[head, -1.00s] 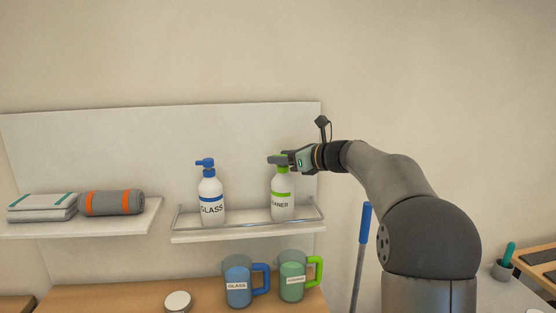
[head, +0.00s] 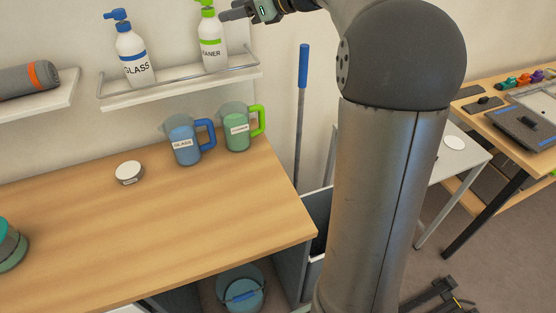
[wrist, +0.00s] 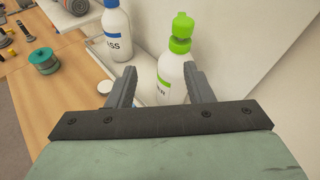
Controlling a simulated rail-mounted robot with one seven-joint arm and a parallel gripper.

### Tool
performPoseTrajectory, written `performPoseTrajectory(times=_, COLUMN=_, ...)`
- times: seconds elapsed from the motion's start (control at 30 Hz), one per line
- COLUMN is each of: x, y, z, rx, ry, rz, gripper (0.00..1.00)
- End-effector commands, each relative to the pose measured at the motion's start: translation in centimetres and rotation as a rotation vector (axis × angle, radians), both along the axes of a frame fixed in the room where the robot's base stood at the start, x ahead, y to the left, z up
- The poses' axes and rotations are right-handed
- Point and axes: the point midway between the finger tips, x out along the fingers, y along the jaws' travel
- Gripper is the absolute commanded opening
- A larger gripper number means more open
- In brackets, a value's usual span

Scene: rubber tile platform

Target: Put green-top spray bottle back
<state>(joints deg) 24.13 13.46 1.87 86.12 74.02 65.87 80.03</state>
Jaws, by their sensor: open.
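The green-top spray bottle (head: 212,45), white with a green band and a label reading "...ANER", stands upright on the small railed shelf (head: 150,94), at its right part. My gripper (head: 228,14) is open and empty, just right of the bottle's green head. In the wrist view the bottle (wrist: 171,80) shows between and beyond my two spread fingers (wrist: 158,75); its lower part is partly hidden by the gripper. A blue-top spray bottle (head: 131,52) labelled GLASS stands to its left on the same shelf.
Below, a blue jug (head: 184,145) and a green-handled jug (head: 236,135) stand on the wooden counter (head: 190,215), with a white round puck (head: 129,171) nearby. A grey roll (head: 25,80) lies on the left shelf. A blue-handled pole (head: 301,110) stands right of the counter.

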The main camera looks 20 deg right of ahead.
Motion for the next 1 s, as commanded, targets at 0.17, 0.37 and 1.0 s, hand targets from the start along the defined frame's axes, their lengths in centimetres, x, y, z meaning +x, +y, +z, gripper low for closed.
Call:
performPoseTrajectory(times=0.17, x=-9.8, y=6.9, z=-9.7, rx=-0.562, ry=-0.059, rz=0.357, gripper=0.47)
performPoseTrajectory(times=0.37, x=-25.0, y=8.5, z=-21.0, rx=-1.167, ry=-0.255, rz=1.066, gripper=0.47)
performPoseTrajectory(times=1.0, x=-36.9, y=5.4, z=-28.5, rx=-1.470, ry=-0.537, rz=1.859, gripper=0.47)
